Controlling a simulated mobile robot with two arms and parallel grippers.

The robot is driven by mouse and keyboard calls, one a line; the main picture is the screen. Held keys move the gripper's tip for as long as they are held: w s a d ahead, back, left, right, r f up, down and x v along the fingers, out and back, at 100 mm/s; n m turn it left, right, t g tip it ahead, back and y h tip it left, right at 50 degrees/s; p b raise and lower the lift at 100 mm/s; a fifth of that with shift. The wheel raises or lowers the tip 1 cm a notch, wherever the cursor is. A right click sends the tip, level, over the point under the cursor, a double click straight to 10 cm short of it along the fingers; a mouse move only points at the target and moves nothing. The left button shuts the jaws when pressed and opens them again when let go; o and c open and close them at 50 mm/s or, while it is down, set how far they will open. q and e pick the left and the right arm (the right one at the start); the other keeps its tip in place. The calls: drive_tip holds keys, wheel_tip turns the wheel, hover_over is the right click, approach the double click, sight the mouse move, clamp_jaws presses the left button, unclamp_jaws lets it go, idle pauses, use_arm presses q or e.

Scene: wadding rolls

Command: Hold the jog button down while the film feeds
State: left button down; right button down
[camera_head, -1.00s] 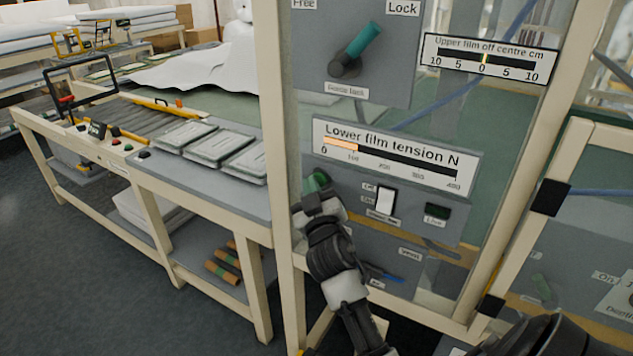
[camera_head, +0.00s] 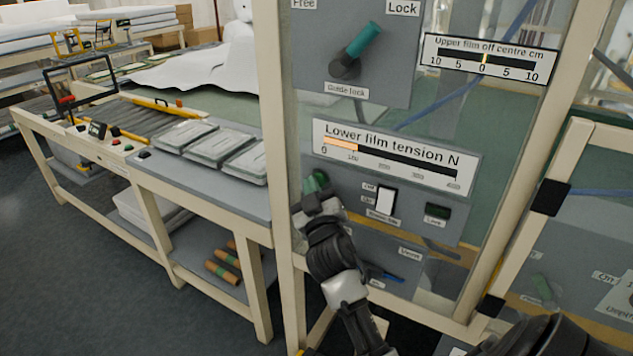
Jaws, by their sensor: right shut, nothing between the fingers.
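My right gripper (camera_head: 318,200) is shut, with its fingertips at a round green control (camera_head: 316,182) on the grey lower panel. The fingers partly cover this control, and no label for it can be read; whether it is pressed in cannot be told. The lower film tension gauge (camera_head: 390,165) shows an orange bar a little above 100. The upper film gauge (camera_head: 485,60) has its yellow mark near 0. My left gripper is out of view.
A white rocker switch (camera_head: 385,201) sits between the two green controls. The guide lock lever (camera_head: 362,42) points up toward Lock. A cream frame post (camera_head: 275,150) stands just left of the gripper. A bench (camera_head: 205,190) with grey trays is at left.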

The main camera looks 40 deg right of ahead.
drive_tip(key=shift+s+a, duration=0.1)
idle(0.6)
drive_tip(key=shift+s+a, duration=0.25)
drive_tip(key=shift+a, duration=0.4)
drive_tip(key=a, duration=0.1)
drive_tip(key=s+a+b, duration=0.1)
drive_tip(key=a, duration=0.1)
drive_tip(key=s+a, duration=0.1)
drive_tip(key=shift+a, duration=0.3)
drive_tip(key=shift+w, duration=0.1)
